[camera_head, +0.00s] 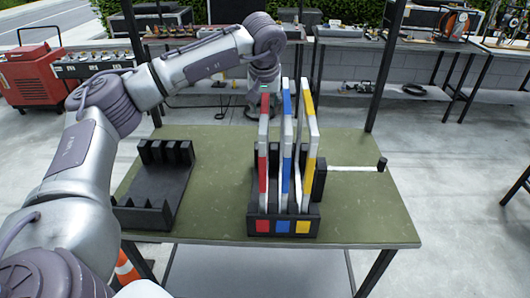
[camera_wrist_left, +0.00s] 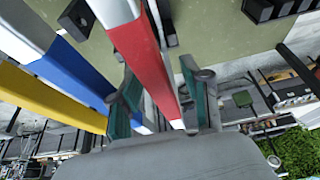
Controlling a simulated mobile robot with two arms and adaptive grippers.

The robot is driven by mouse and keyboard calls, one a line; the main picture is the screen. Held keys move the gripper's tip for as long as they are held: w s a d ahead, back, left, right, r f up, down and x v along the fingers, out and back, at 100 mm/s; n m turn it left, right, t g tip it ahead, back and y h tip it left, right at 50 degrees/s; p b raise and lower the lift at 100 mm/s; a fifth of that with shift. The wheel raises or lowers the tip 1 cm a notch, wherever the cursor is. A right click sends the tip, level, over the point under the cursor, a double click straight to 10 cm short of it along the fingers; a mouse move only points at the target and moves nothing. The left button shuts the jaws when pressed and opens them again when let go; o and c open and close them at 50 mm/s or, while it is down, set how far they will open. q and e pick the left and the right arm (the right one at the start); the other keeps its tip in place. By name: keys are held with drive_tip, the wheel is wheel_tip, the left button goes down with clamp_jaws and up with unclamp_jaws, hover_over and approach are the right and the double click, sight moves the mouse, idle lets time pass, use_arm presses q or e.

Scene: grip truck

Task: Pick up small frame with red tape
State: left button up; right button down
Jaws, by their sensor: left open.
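The frame with red tape (camera_head: 263,178) stands upright at the left of a black rack (camera_head: 284,227) on the table. Beside it stand a frame with blue tape (camera_head: 286,178) and a frame with yellow tape (camera_head: 309,170). My left arm reaches over to the far side of the rack. In the left wrist view my left gripper (camera_wrist_left: 160,72) is open, with one finger on each side of the red-taped bar (camera_wrist_left: 143,52). I cannot tell whether either finger touches it. In the head view the fingers are mostly hidden behind the frames. My right gripper is not in view.
A second, empty black rack (camera_head: 150,218) stands on the left of the green table (camera_head: 225,160). A white rod with a black end (camera_head: 355,169) sticks out right of the loaded rack. The blue and yellow frames are close beside the red one. The table's right front is clear.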

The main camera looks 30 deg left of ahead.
use_arm(q)
clamp_jaws()
drive_tip(key=shift+r, duration=0.15)
idle(0.4)
drive_tip(key=shift+r, duration=0.55)
wheel_tip(320, 180, up, 28)
drive_tip(key=p, duration=1.2)
idle(0.8)
drive_tip(key=shift+r, duration=0.1)
